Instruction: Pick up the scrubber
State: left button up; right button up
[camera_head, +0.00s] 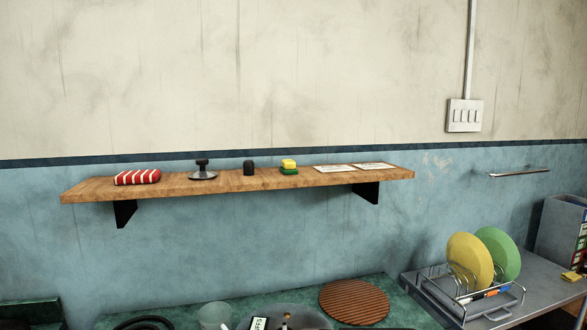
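A small yellow and green block (289,167), which looks like a scrubbing sponge, sits on the wooden shelf (225,182) right of its middle. A round item with a dark knob on a flared base (203,171) stands on the shelf further left. I cannot tell for certain which of these two is the scrubber. Neither of my grippers shows in this view.
The shelf also holds a red-and-white striped cloth (137,177), a small black cylinder (249,168) and white cards (334,169). Below are a green counter, a round brown ribbed mat (354,301) and a dish rack (472,298) with plates. Space before the shelf is clear.

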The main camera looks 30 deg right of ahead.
aim_at(289, 166)
jog(key=k+l+u, duration=0.1)
jog(key=l, duration=0.3)
jog(key=k+l+u, duration=0.15)
jog(key=k+l, duration=0.15)
jog(key=k+l+u, duration=0.1)
jog(key=l, duration=0.35)
jog(key=k, duration=0.1)
